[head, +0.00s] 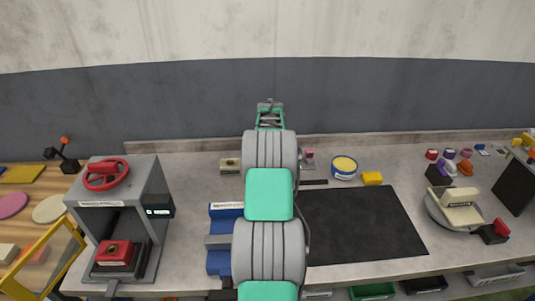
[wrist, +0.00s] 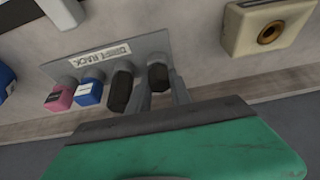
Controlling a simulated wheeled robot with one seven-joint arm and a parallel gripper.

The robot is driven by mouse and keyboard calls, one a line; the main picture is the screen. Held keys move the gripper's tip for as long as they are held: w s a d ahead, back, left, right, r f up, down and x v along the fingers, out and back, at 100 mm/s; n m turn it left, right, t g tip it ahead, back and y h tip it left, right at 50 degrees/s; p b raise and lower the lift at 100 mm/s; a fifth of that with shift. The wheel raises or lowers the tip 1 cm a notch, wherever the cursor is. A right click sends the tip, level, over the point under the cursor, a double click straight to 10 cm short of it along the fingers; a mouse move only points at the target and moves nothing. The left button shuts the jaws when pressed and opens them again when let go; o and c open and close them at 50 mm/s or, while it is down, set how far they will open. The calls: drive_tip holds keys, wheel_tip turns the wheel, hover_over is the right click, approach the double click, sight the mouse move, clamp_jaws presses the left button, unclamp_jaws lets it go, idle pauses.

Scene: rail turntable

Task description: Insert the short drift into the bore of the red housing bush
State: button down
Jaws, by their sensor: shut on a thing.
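The drift rack (wrist: 110,58) is a grey plate with a label in the wrist view. A pink-topped drift (wrist: 59,97), a blue-topped drift (wrist: 90,92) and a dark drift (wrist: 122,90) stand along it. My gripper (wrist: 162,88) is shut on another dark-topped drift (wrist: 158,75) at the rack's end; I cannot tell if it is clear of the rack or which is the short one. The red housing block (head: 115,254), with a round bore on top, sits inside the grey press (head: 127,215) at left in the head view. My arm hides my fingertips there.
A cream block with a brass-ringed bore (wrist: 268,33) stands near the rack; it also shows in the head view (head: 230,165). A dark mat (head: 362,225), a yellow-topped tin (head: 344,168) and a yellow block (head: 372,178) lie to the right. A blue fixture (head: 222,262) stands beside the press.

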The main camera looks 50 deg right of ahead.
drive_tip(key=shift+r, duration=0.4)
drive_tip(key=shift+r+p, duration=1.4)
drive_tip(key=shift+r, duration=1.6)
wheel_tip(320, 180, up, 5)
drive_tip(key=p, duration=0.2)
drive_tip(key=shift+p, duration=0.35)
